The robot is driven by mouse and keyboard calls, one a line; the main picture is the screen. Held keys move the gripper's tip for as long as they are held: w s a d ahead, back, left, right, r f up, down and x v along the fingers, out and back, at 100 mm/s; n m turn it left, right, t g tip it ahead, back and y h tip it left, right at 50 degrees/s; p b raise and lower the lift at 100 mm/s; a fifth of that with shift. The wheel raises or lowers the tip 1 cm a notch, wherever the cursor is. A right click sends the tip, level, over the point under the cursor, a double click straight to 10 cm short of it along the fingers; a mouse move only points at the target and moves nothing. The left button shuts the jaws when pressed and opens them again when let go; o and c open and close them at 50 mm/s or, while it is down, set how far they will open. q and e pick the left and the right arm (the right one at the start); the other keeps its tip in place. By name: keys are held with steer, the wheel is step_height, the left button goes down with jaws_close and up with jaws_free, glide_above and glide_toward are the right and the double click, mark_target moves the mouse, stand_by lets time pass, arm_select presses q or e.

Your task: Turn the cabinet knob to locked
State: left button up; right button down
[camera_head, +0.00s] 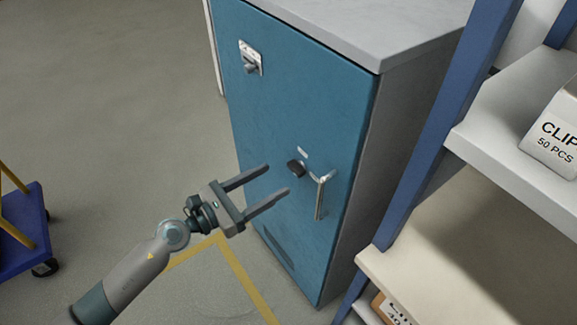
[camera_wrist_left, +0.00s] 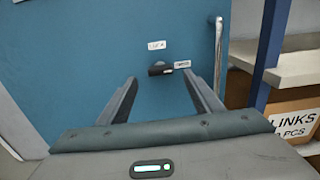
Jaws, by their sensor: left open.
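The cabinet (camera_head: 275,115) has a blue door and a grey top and side. Its dark knob (camera_head: 296,168) sits on the door, left of a silver vertical handle (camera_head: 320,197). In the left wrist view the knob (camera_wrist_left: 160,69) lies with its bar roughly level, between two small white labels whose text I cannot read surely. My left gripper (camera_head: 278,180) is open and empty, its fingers pointing at the door. The knob appears beyond and between the fingertips in the left wrist view, and apart from them. My right gripper is not in view.
A metal latch plate (camera_head: 250,58) is at the door's upper left. A blue-framed shelf (camera_head: 520,150) with a CLIP box (camera_head: 556,130) stands close on the right. A blue cart (camera_head: 22,230) is at the left. Open floor lies left of the cabinet.

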mark_target(292, 170)
arm_select(q)
steer(key=p+x, duration=0.1)
steer(key=x, duration=0.5)
steer(key=shift+w+d, duration=0.15)
steer(key=shift+d, duration=0.05)
steer(key=c, duration=1.1)
